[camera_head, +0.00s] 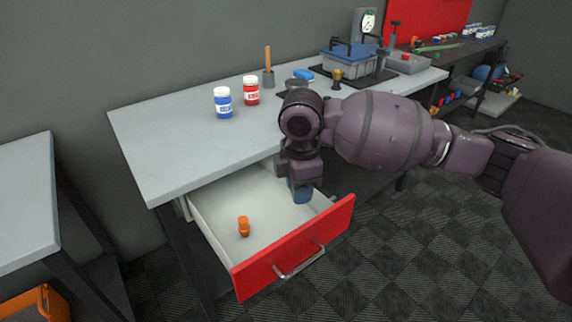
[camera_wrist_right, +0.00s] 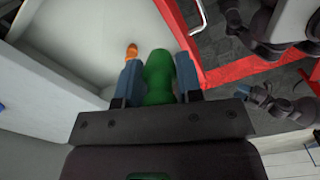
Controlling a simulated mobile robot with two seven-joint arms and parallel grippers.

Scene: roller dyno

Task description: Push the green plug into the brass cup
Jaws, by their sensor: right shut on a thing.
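My right gripper (camera_head: 300,190) is over the open drawer in the head view, pointing down. In the right wrist view its two blue fingers (camera_wrist_right: 160,85) are shut on the green plug (camera_wrist_right: 158,78), one on each side. The plug is hidden behind the gripper in the head view. A small brass cup (camera_head: 336,79) stands on the workbench, behind and right of my gripper, beside the dark mat with the blue-grey box.
The red-fronted drawer (camera_head: 295,250) is open and holds an orange plug (camera_head: 243,226). Blue (camera_head: 222,102) and red (camera_head: 251,90) jars stand on the workbench (camera_head: 170,135). A pot with a wooden handle (camera_head: 268,78) is behind them. The bench's left part is clear.

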